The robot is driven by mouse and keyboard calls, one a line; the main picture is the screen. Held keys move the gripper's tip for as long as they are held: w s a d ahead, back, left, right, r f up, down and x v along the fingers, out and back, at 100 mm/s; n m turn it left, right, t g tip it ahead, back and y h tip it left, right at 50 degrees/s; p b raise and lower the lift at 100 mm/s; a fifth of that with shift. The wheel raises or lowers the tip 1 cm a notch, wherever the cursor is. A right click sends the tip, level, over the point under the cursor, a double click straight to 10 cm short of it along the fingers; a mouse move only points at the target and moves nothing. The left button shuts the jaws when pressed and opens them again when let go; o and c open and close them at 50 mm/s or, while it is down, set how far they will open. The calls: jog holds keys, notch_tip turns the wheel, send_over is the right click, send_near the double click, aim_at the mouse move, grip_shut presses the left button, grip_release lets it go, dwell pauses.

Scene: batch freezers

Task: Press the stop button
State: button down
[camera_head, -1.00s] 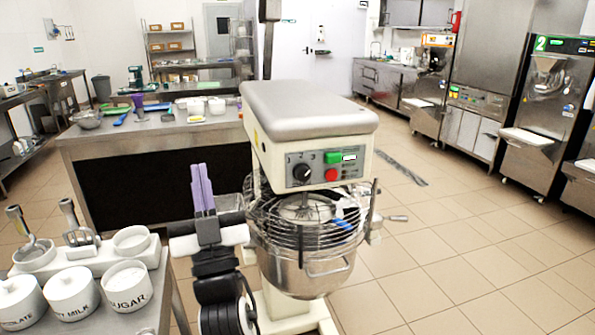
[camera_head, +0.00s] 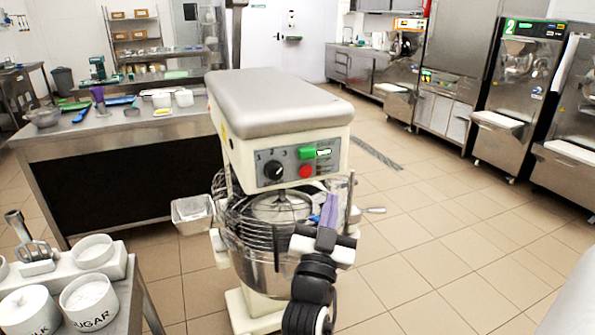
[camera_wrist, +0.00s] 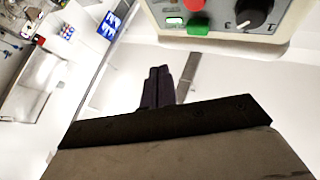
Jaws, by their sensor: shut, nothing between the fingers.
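The red stop button (camera_head: 306,171) is on the grey control panel of the cream mixer (camera_head: 275,105), just below the green button (camera_head: 306,154) and right of a black knob (camera_head: 273,170). In the wrist view the panel is upside down at the top, with the red button (camera_wrist: 194,5) near the upper edge and the green button (camera_wrist: 198,26) below it. My gripper (camera_head: 331,198) has purple fingers, closed together and empty. In the head view it is below and right of the red button, in front of the bowl guard. The fingers (camera_wrist: 159,71) are apart from the panel.
The mixer's wire guard and bowl (camera_head: 250,265) stand below the panel. A sugar jar (camera_head: 88,301) sits on a counter at lower left. A steel worktable (camera_head: 110,145) is behind on the left. Tiled floor to the right is open.

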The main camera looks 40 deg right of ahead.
jog(key=b, duration=0.2)
send_near(311, 168)
jog(key=d+r, duration=0.3)
jog(key=d, duration=0.1)
jog(key=shift+w+b, duration=0.3)
jog(key=shift+w, duration=0.75)
dwell(1.2)
jog(key=shift+w+d+b, duration=0.15)
jog(key=shift+w+b, duration=0.15)
jog(key=shift+b, duration=0.05)
jog(key=shift+w+d+b, duration=0.1)
jog(key=shift+w+b, duration=0.2)
jog(key=shift+w, duration=0.15)
dwell(0.6)
jog(key=shift+s, duration=0.15)
jog(key=shift+s+a, duration=0.25)
jog(key=shift+s, duration=0.5)
